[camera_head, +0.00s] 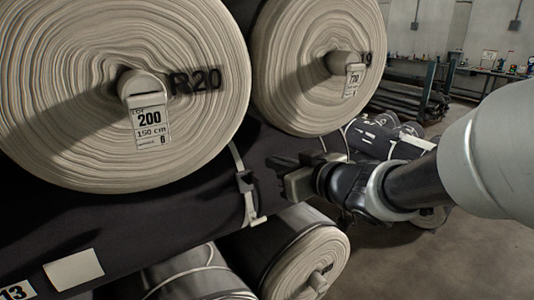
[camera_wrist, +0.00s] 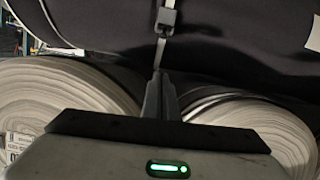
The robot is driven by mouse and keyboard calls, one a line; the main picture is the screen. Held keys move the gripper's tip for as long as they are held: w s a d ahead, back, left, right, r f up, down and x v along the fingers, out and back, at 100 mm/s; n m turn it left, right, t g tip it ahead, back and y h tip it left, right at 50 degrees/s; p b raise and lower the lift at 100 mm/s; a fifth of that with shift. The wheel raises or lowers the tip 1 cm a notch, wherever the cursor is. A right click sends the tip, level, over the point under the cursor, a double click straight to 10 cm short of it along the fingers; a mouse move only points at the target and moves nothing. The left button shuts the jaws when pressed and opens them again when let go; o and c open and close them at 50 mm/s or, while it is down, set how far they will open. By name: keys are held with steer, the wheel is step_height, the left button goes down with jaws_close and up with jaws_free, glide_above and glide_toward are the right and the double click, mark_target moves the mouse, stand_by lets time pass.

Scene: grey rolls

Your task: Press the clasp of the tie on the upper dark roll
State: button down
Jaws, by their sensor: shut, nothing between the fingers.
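The dark roll (camera_head: 190,205) lies crosswise beneath two big pale roll ends. My gripper (camera_head: 274,160) is shut and empty, just right of the clasp in the head view. The fingers (camera_wrist: 160,80) point at the tie in the wrist view, with the clasp beyond their tips. I see no clear contact with the clasp.
Big pale rolls tagged R20 (camera_head: 70,90) and another (camera_head: 290,65) stand close above my gripper. A lower roll (camera_head: 310,262) lies below. A white label (camera_head: 75,270) is on the dark roll. Bare floor (camera_head: 395,265) is at the right, with a workbench (camera_head: 490,72) far back.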

steer(key=b, duration=0.2)
glide_above(250, 176)
steer(key=s+d, duration=0.2)
step_height(250, 176, down, 3)
step_height(250, 176, down, 3)
steer(key=shift+w+f+b, duration=0.1)
steer(key=shift+f+b, duration=0.1)
steer(key=shift+b, duration=0.15)
steer(key=shift+f, duration=0.1)
steer(key=shift+f+t+y+b, duration=0.2)
steer(key=shift+t+y+b, duration=0.1)
steer(key=shift+b, duration=0.95)
